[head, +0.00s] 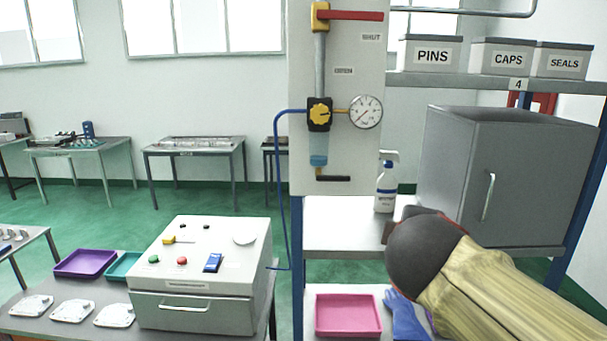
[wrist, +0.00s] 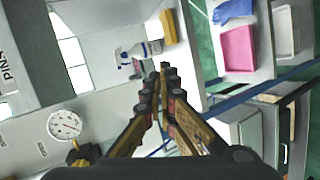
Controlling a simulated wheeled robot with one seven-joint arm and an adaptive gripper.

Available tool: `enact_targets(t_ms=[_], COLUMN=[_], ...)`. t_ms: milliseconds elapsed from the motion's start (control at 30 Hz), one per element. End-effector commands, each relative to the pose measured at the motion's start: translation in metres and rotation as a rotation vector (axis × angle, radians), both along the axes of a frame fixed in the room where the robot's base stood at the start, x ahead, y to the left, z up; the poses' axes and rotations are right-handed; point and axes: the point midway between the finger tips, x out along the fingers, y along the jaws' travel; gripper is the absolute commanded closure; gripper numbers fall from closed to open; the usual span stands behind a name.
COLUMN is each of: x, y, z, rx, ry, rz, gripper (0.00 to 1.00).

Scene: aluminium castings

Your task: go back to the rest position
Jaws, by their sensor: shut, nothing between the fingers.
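My gripper (wrist: 163,72) points away from the wrist camera in the wrist view, its two fingers together at the tips with nothing between them. In the head view my arm reaches in from the lower right in front of the shelf, and the fingers are mostly hidden behind my dark wrist. A white and blue spray bottle (head: 385,188) stands upright on the shelf just beyond my gripper. The bottle also shows in the wrist view (wrist: 142,50), left of the fingertips and apart from them as far as I can tell.
A grey cabinet (head: 460,170) stands on the shelf close to my arm. A panel with a gauge (head: 365,112) and red lever (head: 350,16) rises left of it. A pink tray (head: 348,314) and blue glove (head: 405,318) lie below. A control box (head: 200,310) stands on the left table.

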Motion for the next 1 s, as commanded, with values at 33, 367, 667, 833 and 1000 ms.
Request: enact_targets(t_ms=[33, 367, 667, 833, 1000], x=[-0.016, -0.145, -0.219, -0.218, -0.218], y=[-0.005, 0.005, 0.016, 0.007, 0.007], z=[-0.032, -0.215, -0.298, -0.295, -0.294], rx=[0.113, 0.829, 1.131, 1.142, 1.141], ry=[0.038, 0.295, 0.365, 0.330, 0.329], rz=[-0.059, -0.521, -0.734, -0.750, -0.750], gripper=[1.00, 1.00, 1.00, 1.00, 1.00])
